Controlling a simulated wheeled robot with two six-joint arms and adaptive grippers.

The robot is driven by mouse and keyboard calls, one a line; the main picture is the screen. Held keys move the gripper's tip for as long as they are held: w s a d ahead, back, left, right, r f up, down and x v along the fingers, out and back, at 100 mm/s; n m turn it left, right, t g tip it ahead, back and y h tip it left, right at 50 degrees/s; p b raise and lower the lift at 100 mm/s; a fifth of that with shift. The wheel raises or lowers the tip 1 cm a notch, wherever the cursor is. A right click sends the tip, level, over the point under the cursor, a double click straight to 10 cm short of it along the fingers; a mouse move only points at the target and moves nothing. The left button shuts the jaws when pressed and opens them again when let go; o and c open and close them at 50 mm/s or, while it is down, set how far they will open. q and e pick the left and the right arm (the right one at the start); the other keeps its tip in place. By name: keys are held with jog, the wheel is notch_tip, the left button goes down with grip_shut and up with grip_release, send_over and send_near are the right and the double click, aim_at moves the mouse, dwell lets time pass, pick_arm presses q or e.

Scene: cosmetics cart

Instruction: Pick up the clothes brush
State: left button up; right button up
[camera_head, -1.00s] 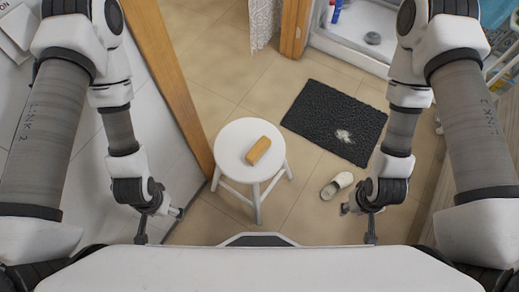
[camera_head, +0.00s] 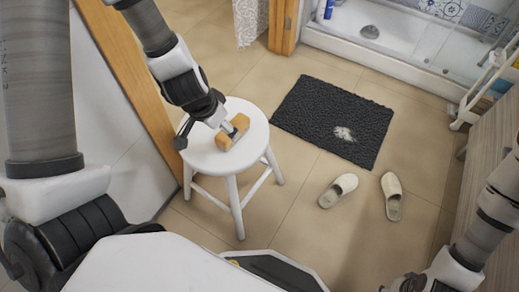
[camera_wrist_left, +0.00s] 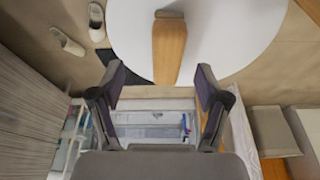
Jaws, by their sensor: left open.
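The clothes brush (camera_head: 236,139), with a tan wooden body, lies on the round white stool (camera_head: 200,160). In the left wrist view the brush (camera_wrist_left: 169,48) lies ahead of the left gripper (camera_wrist_left: 158,76), roughly between the lines of its two fingers. The fingers are spread, with nothing between the tips. In the head view the left gripper (camera_head: 211,133) is over the stool top and partly covers the brush; I cannot tell whether it touches. The right gripper (camera_head: 408,284) shows only in part at the bottom edge, and its opening cannot be made out.
A black mat (camera_head: 335,118) lies on the tiled floor behind the stool. Two slippers (camera_head: 338,190) (camera_head: 392,197) lie to the right. A wooden post (camera_head: 135,85) stands left of the stool, and a shower tray (camera_head: 400,50) is at the back.

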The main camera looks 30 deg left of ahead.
pick_arm(q)
jog(key=shift+w+a+f+t+b, duration=0.15)
jog(key=shift+w+f+t+b, duration=0.15)
jog(key=shift+w+b, duration=0.15)
jog(key=shift+w+a+f+t+b, duration=0.1)
jog(key=shift+w+f+t+b, duration=0.2)
jog(key=shift+w, duration=0.2)
jog(key=b+x, duration=0.6)
jog(key=x, duration=0.1)
jog(key=shift+w+a+b, duration=0.1)
jog(key=shift+w+b, duration=0.2)
jog(key=shift+b, duration=0.1)
jog(key=shift+r, duration=0.15)
pick_arm(e)
notch_tip(320, 180, down, 10)
jog(key=shift+a+f, duration=0.15)
pick_arm(q)
jog(key=shift+f, duration=0.25)
pick_arm(e)
jog(key=shift+w, duration=0.1)
pick_arm(q)
jog(key=c, duration=1.3)
